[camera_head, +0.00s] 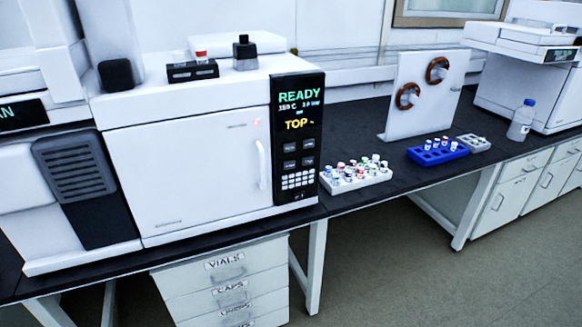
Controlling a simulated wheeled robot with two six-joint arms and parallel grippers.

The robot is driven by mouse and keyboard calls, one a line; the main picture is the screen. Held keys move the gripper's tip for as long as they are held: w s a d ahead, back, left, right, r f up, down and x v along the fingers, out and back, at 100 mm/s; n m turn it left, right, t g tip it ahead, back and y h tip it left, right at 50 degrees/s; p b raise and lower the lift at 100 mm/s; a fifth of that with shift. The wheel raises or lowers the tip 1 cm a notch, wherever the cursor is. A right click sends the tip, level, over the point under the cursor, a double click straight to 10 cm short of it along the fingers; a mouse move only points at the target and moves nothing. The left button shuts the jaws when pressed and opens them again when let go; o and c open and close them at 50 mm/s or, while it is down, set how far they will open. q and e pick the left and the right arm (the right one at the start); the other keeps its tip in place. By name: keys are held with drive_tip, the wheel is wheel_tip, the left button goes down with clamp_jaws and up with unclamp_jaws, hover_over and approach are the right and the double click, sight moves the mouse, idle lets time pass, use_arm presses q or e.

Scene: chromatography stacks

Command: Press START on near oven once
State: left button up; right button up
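The near oven (185,172) is a large white box on the dark bench, left of centre, with its door shut and a white vertical handle (262,165). Its black control panel (297,140) is on the right of its front. The display reads READY in green, 150 °C and other small text, and TOP in yellow. Below it are several dark buttons (298,153) and a white keypad (298,180). The button labels are too small to read, so I cannot tell which is START. Neither gripper is in view.
A white vial rack (356,178) stands on the bench just right of the oven. Further right are a blue vial rack (437,153), a white panel with brown coils (422,95) and a bottle (521,121). Drawers (225,285) are below. The floor (450,285) is clear at right.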

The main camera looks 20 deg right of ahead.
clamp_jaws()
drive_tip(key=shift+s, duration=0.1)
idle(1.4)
